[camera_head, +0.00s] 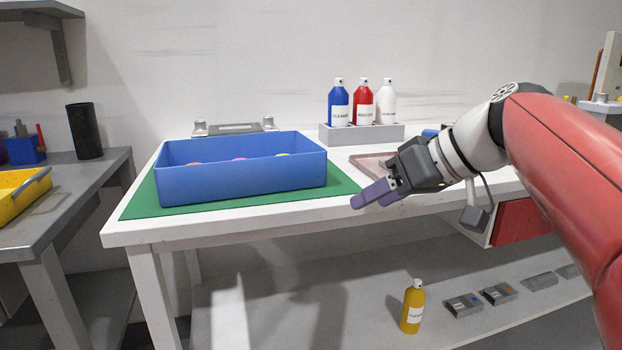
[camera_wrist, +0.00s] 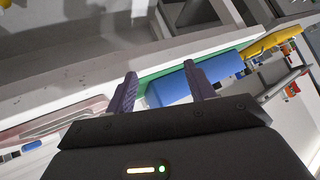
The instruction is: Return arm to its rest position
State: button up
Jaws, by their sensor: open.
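My gripper (camera_head: 372,194) is at the end of my red and white arm, in front of the white table's front edge in the head view. In the wrist view my gripper (camera_wrist: 160,88) shows two purple fingers spread apart with nothing between them. It is open and empty. The blue box (camera_head: 240,180) stands on a green mat (camera_head: 140,204) to the left of my gripper, apart from it. The box also shows in the wrist view (camera_wrist: 168,92) beyond the fingers.
The white table (camera_head: 125,232) carries a grey rack (camera_head: 362,134) with blue, red and white bottles at the back. A pinkish tray (camera_head: 372,163) lies behind my gripper. A yellow bottle (camera_head: 412,308) stands on the lower shelf. A grey side table (camera_head: 100,168) is at the left.

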jog(key=s+d+f+m+h+p, duration=0.1)
jog(key=s+d+f+m+h, duration=0.1)
jog(key=s+f, duration=0.6)
jog(key=s+d+f+m+h+p, duration=0.1)
jog(key=s+d+f+m+h, duration=0.2)
jog(key=f, duration=1)
jog(key=s+m+h, duration=0.2)
jog(key=s+h, duration=0.1)
jog(key=s, duration=0.2)
jog(key=shift+s+f, duration=0.3)
jog(key=shift+s, duration=0.1)
